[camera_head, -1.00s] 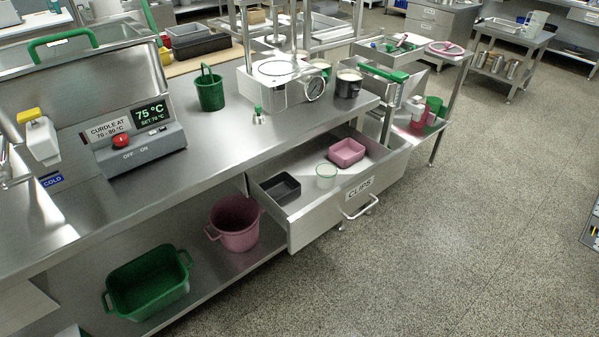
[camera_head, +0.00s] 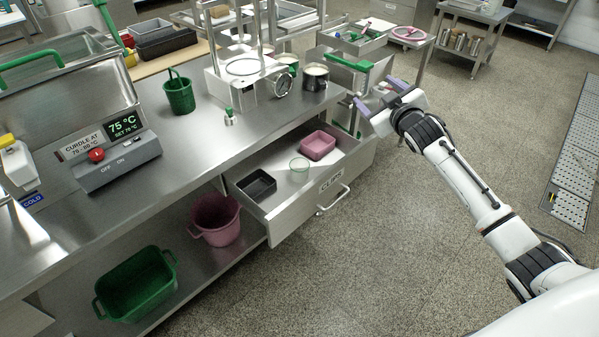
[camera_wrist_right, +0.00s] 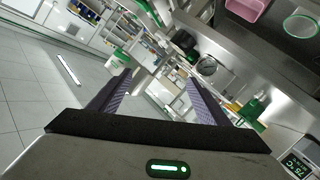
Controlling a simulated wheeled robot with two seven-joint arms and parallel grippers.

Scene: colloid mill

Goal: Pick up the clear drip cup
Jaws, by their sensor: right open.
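The clear drip cup (camera_head: 299,164) is a small see-through cup with a pale green rim. It stands upright in the open drawer (camera_head: 334,180) labelled "CLIPS", between a dark tray and a pink tray. It also shows at the upper right of the right wrist view (camera_wrist_right: 301,26). My right gripper (camera_head: 376,94) is open and empty. It is up and to the right of the cup in the head view, apart from it, near the far end of the bench. Its two purple fingers stand apart in the right wrist view (camera_wrist_right: 158,80). My left gripper is not in view.
The pink tray (camera_head: 318,146) and dark tray (camera_head: 257,185) flank the cup. The steel bench (camera_head: 150,205) is beside the drawer, with a green bucket (camera_head: 179,95) and a gauge device on it. The floor right of the drawer is clear.

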